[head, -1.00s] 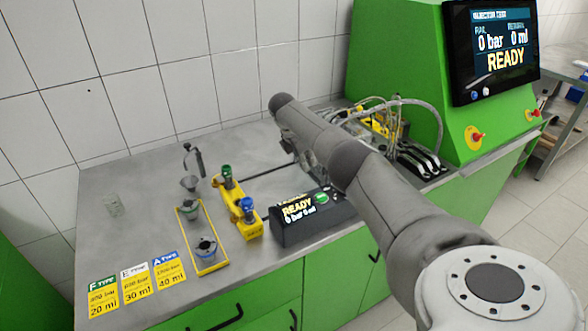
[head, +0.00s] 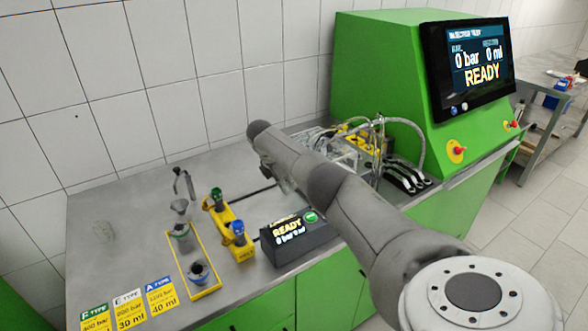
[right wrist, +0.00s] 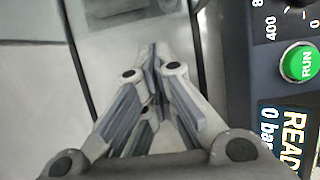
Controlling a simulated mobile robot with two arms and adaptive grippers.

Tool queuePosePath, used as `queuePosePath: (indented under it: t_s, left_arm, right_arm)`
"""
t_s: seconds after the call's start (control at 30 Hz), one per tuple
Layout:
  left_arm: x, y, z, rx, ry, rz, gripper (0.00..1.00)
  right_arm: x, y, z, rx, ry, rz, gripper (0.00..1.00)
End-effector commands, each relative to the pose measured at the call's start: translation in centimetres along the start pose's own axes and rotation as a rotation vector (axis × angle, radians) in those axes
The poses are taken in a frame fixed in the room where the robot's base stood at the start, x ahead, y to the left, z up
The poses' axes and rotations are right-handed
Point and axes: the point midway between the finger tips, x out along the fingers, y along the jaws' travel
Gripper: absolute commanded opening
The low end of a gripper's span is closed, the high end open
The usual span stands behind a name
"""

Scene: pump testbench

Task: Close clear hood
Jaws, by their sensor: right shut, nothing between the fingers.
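The clear hood (head: 343,150) seems to be the transparent shape among hoses and fittings in front of the green cabinet, mostly hidden behind my right arm. Its outline and how far it is open are hard to tell. My right gripper (right wrist: 150,55) is shut and empty in the right wrist view, fingertips together, pointing down over the grey bench between two dark rails. In the head view, the right gripper (head: 286,186) is small and partly covered by its own arm, left of the hoses. My left gripper is not in view.
A black control box (head: 295,238) with a green RUN button stands close beside the right gripper. Yellow holders (head: 228,222) and a yellow-edged tray (head: 190,260) are at left. The green cabinet (head: 375,60) with a screen is at right.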

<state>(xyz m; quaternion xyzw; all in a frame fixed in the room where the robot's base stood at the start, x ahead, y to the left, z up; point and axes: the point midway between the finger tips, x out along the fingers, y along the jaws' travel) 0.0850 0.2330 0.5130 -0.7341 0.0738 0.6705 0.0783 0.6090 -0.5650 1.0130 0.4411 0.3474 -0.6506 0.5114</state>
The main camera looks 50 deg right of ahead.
Motion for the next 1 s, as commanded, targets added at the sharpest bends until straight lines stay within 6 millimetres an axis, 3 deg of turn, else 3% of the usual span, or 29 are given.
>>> queuePosePath:
  t_s: [0.03,0.5,0.7,1.0]
  left_arm:
    - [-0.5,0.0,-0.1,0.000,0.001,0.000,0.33]
    - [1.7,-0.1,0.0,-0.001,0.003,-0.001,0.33]
    - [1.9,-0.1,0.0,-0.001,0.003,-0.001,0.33]
    - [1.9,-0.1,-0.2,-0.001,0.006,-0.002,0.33]
  right_arm:
    - [-0.7,0.0,-0.2,-0.001,0.001,0.002,0.00]
    - [-8.7,0.1,-0.3,-0.001,0.003,0.003,0.00]
    - [-10.0,0.0,-0.3,-0.001,0.003,0.000,0.00]
    - [-10.1,0.0,-0.2,-0.001,0.002,-0.001,0.00]
